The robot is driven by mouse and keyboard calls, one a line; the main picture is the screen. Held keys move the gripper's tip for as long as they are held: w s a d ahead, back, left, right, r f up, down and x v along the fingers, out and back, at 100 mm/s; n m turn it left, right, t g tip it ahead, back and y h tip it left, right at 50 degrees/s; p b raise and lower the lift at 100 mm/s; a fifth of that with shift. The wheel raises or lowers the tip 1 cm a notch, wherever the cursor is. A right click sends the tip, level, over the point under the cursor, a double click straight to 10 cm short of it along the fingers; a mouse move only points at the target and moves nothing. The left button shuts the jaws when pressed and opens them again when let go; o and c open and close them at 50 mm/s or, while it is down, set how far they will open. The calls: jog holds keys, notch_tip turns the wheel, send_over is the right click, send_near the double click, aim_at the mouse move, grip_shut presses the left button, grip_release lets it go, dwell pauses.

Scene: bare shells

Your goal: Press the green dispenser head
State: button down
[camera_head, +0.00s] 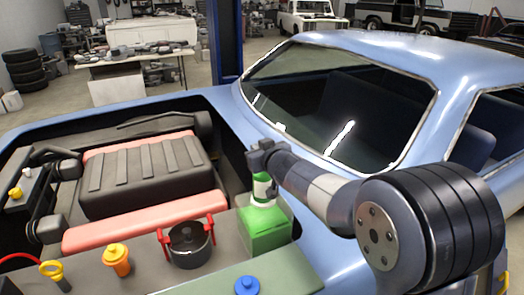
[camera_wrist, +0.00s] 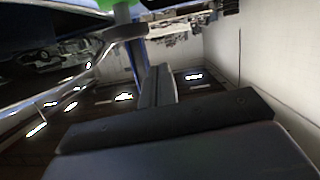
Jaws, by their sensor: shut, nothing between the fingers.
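My gripper (camera_head: 259,155) is shut and empty, right at the top of the bottle. It hides the dispenser head, and I cannot tell whether it touches it. In the wrist view my shut fingers (camera_wrist: 153,85) reach up the middle. A blurred green patch shows at that view's top edge; I cannot tell what it is.
A dark pot with red handles (camera_head: 187,243) stands left of the green box. An orange cap (camera_head: 117,258), a yellow ring-topped piece (camera_head: 53,271) and a blue knob (camera_head: 247,286) are nearby. The blue car body and windshield (camera_head: 345,105) rise behind my arm.

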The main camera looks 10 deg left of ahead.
jog(key=shift+d+f+b, duration=0.2)
jog(key=shift+f+b, duration=0.25)
jog(key=shift+f, duration=1)
notch_tip(320, 180, down, 2)
jog(key=shift+b, duration=0.65)
jog(key=s+d+r+p, duration=0.2)
jog(key=s+d+r, duration=0.3)
jog(key=s, duration=0.3)
jog(key=shift+d+r+p, duration=0.2)
jog(key=shift+r+p, duration=0.1)
jog(key=shift+r, duration=0.55)
